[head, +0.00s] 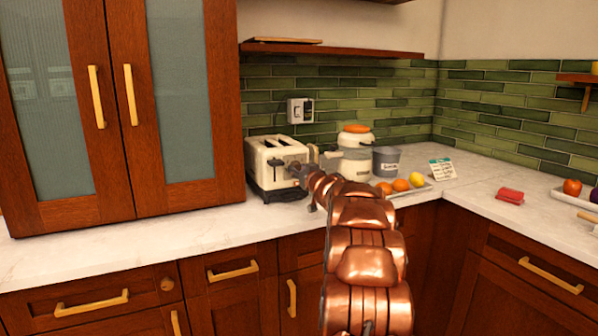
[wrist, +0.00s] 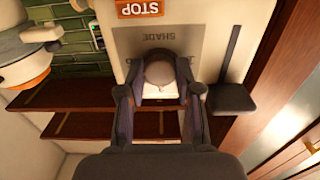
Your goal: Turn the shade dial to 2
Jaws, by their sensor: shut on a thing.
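The cream two-slot toaster (head: 267,155) stands on the counter beside the tall cabinet. In the wrist view its front panel shows upside down, with an orange STOP button (wrist: 139,8) and a grey SHADE plate (wrist: 158,36). The round grey-brown shade dial (wrist: 161,71) sits on that plate. My gripper (wrist: 161,88) has one finger on each side of the dial and is shut on it. The fingers hide most of the scale, and I cannot read the dial's setting. In the head view my gripper (head: 303,171) is at the toaster's right end, and my arm hides part of the counter.
The toaster's dark lever (wrist: 231,99) is close beside my right finger in the wrist view. Fruit lies on a tray (head: 424,188). A wall outlet (head: 299,111) is behind.

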